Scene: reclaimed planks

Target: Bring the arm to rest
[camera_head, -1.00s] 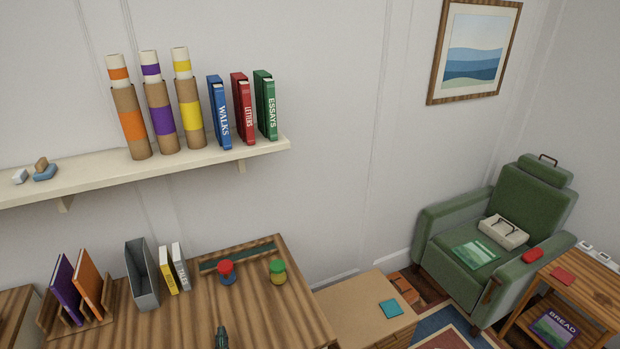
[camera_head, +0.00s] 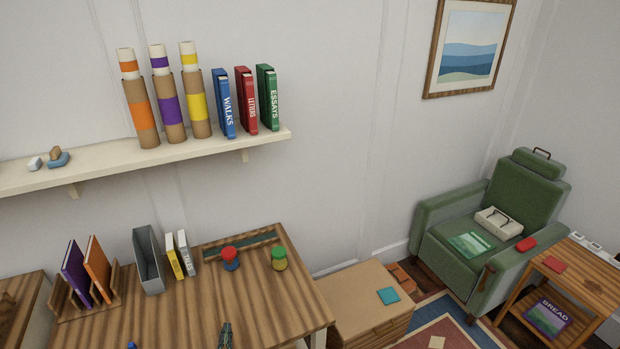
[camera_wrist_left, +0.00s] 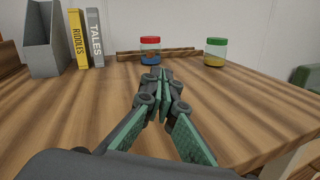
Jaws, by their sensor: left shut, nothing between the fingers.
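My left gripper (camera_head: 225,336) shows at the bottom edge of the head view, over the front part of the wooden desk (camera_head: 190,320). In the left wrist view the gripper (camera_wrist_left: 165,80) points across the desk, its fingers together with nothing between them. The red-lidded jar (camera_head: 230,259) and the green-lidded jar (camera_head: 279,258) stand beyond its tips, apart from it. Most of the left arm is outside the head view. My right gripper is in neither view.
A grey file holder (camera_head: 148,262), two slim books (camera_head: 180,255) and a wooden rack (camera_head: 70,300) stand on the desk's left side. A wall shelf (camera_head: 100,168) hangs above. A low cabinet (camera_head: 350,300) stands to the right. Bare desk surrounds the gripper.

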